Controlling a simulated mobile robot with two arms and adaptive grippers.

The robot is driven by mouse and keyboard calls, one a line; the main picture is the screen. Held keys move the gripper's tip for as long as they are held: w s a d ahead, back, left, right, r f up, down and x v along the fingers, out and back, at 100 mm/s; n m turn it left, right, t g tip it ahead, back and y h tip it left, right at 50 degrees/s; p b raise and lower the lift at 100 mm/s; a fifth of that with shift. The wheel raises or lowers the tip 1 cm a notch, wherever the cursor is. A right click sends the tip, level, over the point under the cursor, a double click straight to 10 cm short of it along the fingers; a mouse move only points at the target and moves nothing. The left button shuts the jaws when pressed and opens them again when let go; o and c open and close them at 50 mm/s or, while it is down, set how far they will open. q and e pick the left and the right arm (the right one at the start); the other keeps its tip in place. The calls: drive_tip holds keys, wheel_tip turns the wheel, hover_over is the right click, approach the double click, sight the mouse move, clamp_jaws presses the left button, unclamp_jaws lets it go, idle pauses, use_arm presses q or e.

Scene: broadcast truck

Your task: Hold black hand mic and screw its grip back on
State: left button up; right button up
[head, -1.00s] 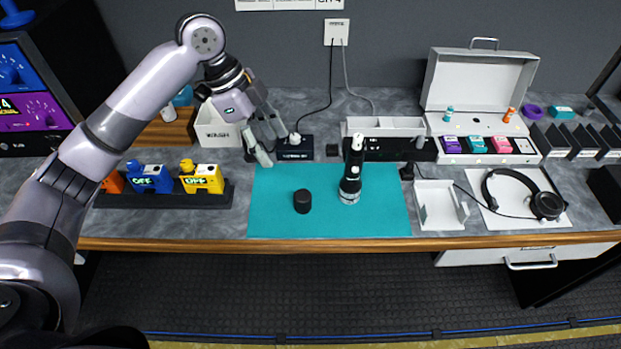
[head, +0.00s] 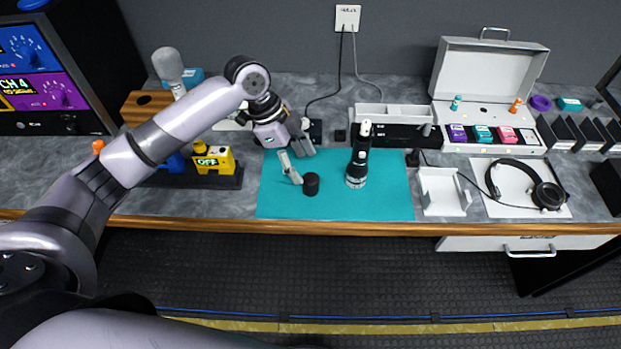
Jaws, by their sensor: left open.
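The black hand mic (head: 360,154) is on the teal mat (head: 390,200), with a pale tip at its far end and a silver band at its near end. A short black cylinder, apparently the grip (head: 311,184), stands on the mat to the left of the mic, apart from it. My left gripper (head: 300,166) is open and empty over the mat's left part, its fingers just behind and left of the grip. I cannot tell whether a finger touches the grip. My right gripper is not in view.
Yellow and blue blocks marked OFF (head: 214,161) sit in a dark rack at left. A white open tray (head: 442,192) and headphones (head: 530,184) lie to the right. An open white case (head: 490,85) stands behind. The mat's front is clear.

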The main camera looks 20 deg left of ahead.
sight(309, 178)
use_arm(q)
drive_tip(key=shift+d+f, duration=0.25)
drive_tip(key=shift+f, duration=0.35)
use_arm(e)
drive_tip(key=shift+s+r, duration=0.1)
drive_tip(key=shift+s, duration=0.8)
use_arm(q)
drive_tip(key=shift+f, duration=0.1)
drive_tip(key=shift+d+f+p, duration=0.2)
drive_tip(key=shift+f+p, duration=0.1)
drive_tip(key=shift+f, duration=0.05)
drive_tip(key=p+x, duration=0.1)
drive_tip(key=x, duration=0.2)
drive_tip(key=shift+w+f, duration=0.1)
drive_tip(key=shift+f, duration=0.2)
drive_tip(key=shift+d+f, duration=0.1)
drive_tip(key=shift+f, duration=0.25)
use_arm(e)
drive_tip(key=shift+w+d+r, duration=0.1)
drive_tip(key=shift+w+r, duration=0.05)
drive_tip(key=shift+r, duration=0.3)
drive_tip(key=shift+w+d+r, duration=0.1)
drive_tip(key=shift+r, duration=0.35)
use_arm(q)
drive_tip(key=shift+c, duration=0.6)
drive_tip(key=c, duration=1)
